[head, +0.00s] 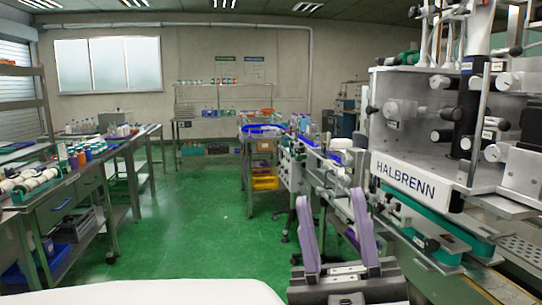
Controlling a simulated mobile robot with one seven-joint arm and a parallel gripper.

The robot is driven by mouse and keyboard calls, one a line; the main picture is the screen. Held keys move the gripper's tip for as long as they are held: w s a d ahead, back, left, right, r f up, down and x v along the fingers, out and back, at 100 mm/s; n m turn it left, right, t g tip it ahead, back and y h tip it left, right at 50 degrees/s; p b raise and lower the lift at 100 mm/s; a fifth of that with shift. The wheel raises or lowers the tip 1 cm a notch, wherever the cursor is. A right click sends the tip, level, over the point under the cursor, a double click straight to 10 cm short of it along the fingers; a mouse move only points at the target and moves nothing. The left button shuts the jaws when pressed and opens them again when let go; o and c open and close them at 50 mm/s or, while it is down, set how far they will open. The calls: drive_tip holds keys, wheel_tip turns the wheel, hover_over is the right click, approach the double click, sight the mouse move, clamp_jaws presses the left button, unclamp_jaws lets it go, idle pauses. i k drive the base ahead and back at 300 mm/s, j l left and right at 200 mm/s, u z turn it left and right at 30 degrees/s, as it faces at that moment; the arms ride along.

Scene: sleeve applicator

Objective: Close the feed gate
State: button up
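The sleeve applicator (419,172) is a large pale machine marked HALBRENN at the right. A narrow conveyor line (310,160) with rails and small fittings runs from the middle distance toward it. I cannot tell which part is the feed gate; it is too small or hidden among the fittings. My gripper (330,198) is at the bottom centre, its two purple-padded fingers pointing up and spread wide apart. Nothing shows between them except the view of the floor and conveyor behind. The fingers overlap the near conveyor parts in the picture; I see no clear contact.
A long workbench (68,181) with rollers, bottles and drawers lines the left side. A shelf rack (222,112) stands at the back wall. The green floor (205,220) between bench and machine is clear.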

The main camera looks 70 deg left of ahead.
sight(298, 158)
drive_tip(key=u, duration=1.95)
drive_tip(key=i+j, duration=0.25)
drive_tip(key=i, duration=0.25)
drive_tip(key=i+j, duration=0.2)
drive_tip(key=i, duration=0.3)
drive_tip(key=i+j, duration=0.25)
drive_tip(key=i, duration=0.25)
drive_tip(key=i+j, duration=0.2)
drive_tip(key=i, duration=0.3)
drive_tip(key=i+j, duration=0.25)
drive_tip(key=i, duration=0.25)
drive_tip(key=i+j, duration=0.2)
drive_tip(key=i, duration=0.3)
drive_tip(key=j+u, duration=0.05)
